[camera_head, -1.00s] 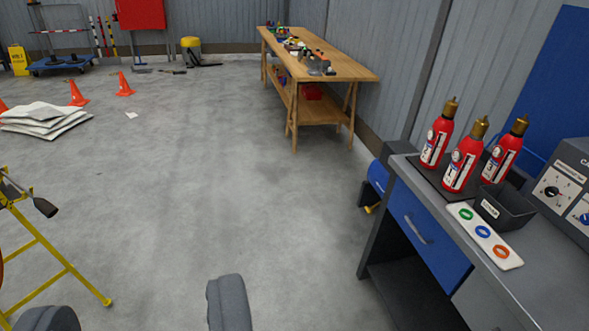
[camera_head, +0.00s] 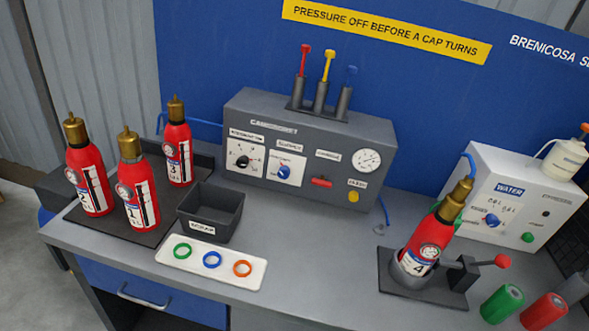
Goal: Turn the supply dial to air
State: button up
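The supply dial (camera_head: 284,171) is a blue knob on a white plate, on the front of a grey charging panel (camera_head: 330,125) at the back of the bench. Its markings are too small to read, so I cannot tell its setting. A black knob (camera_head: 243,161) on a similar white plate sits just left of it. A red handle (camera_head: 321,182), a yellow button (camera_head: 353,196) and a round gauge (camera_head: 367,160) are to its right. My gripper is not visible in this view.
Red extinguishers (camera_head: 137,195) stand on a dark mat at left. A dark bin (camera_head: 210,215) and a white tray (camera_head: 210,262) of coloured rings lie in front of the panel. Another extinguisher (camera_head: 429,240) leans in a holder at right, near a white water unit (camera_head: 505,195).

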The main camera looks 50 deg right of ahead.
aim_at(283, 173)
jog(key=z, duration=0.3)
jog(key=i, duration=0.7)
jog(key=z, duration=0.25)
jog(key=k, duration=0.9)
jog(key=z, duration=0.2)
jog(key=i, duration=0.9)
jog(key=u, duration=0.05)
